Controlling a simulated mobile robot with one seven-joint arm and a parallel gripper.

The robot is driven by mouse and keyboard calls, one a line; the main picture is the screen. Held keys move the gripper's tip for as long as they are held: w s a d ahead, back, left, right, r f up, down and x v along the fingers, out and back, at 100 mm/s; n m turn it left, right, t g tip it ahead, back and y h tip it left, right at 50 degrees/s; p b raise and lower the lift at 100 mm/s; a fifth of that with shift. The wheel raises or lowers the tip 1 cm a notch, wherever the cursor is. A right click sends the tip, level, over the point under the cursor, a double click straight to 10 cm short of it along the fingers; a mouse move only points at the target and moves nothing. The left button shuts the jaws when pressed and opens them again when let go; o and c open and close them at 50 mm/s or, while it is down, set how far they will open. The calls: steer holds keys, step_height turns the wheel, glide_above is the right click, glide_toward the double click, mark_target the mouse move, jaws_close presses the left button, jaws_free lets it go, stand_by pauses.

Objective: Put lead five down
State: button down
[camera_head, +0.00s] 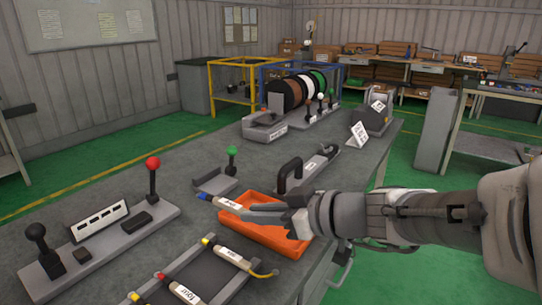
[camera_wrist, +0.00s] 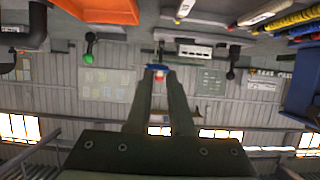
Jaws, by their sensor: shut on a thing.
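My gripper (camera_head: 243,209) is shut on a lead (camera_head: 229,204) with a white label and a blue tip; I take it to be lead five, though its label is hard to read. It holds the lead above the bench, over the far left part of the orange tray (camera_head: 262,240), with the blue tip pointing left. In the wrist view the lead's blue end (camera_wrist: 157,68) shows at the tips of my gripper (camera_wrist: 159,84). My fingers hide part of the lead.
A dark rack (camera_head: 172,272) holding labelled leads with yellow and red ends is at the front. A grey holder (camera_head: 215,183) with a green-knobbed lever (camera_head: 232,155) stands behind the tray. A red-knobbed lever panel (camera_head: 153,165) is at left. Bare bench lies between.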

steer(key=w+d+f, duration=0.2)
steer(key=w, duration=0.1)
steer(key=w+d+f+b, duration=0.1)
steer(key=w+d+f, duration=0.1)
steer(key=w, duration=0.1)
steer(key=w+d+f, duration=0.2)
steer(key=w+f, duration=0.1)
steer(key=shift+w+d, duration=0.25)
steer(key=shift+d, duration=0.05)
steer(key=shift+f+b, duration=0.8)
steer(key=shift+f, duration=1.2)
steer(key=c, duration=0.8)
jaws_free()
steer(key=p+v, duration=0.1)
steer(key=v, duration=1.1)
steer(key=shift+p, duration=0.35)
